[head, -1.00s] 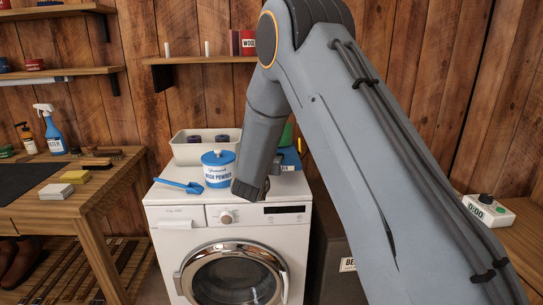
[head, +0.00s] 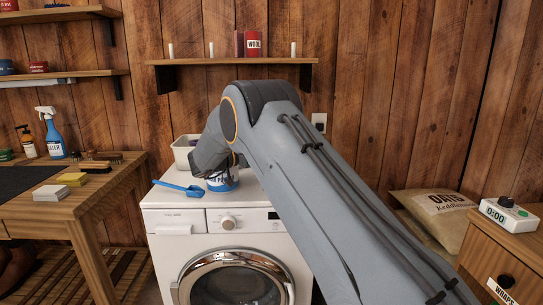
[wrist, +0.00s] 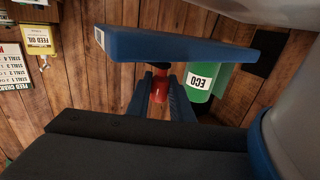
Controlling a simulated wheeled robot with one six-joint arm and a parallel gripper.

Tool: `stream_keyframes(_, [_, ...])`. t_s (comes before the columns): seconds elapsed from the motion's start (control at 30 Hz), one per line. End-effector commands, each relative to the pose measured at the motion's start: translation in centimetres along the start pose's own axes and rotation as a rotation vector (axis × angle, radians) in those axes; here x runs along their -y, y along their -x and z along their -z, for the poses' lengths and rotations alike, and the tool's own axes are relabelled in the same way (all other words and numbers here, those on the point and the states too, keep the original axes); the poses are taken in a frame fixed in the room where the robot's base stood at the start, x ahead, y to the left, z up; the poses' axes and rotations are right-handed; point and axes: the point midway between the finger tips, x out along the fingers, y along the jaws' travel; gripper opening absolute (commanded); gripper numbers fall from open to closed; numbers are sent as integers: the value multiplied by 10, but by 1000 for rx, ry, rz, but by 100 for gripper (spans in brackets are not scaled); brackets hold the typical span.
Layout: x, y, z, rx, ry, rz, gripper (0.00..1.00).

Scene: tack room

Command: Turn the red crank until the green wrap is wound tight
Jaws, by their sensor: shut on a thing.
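In the wrist view a red upright grip (wrist: 159,88) with a black top sits between the two blue fingers of my gripper (wrist: 163,85), which is shut on it. It looks like the red crank's handle. A blue flat body (wrist: 180,43) with a white label at one end lies across the view just above it. In the head view my arm hides the gripper, the crank and the wrap.
A white washing machine (head: 173,215) bears a blue powder tub (head: 223,181), a blue scoop (head: 180,188) and a pale bin (head: 183,150), partly hidden by my arm. A wall shelf (head: 230,62) is above. A wooden bench (head: 120,175) stands left, a cabinet with a timer (head: 506,212) right.

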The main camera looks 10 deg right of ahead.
Motion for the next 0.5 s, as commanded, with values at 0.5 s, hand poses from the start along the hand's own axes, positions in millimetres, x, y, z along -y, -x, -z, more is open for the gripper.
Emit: stream_keyframes(0.5, [1,-3,3,-3,-2,-50,0])
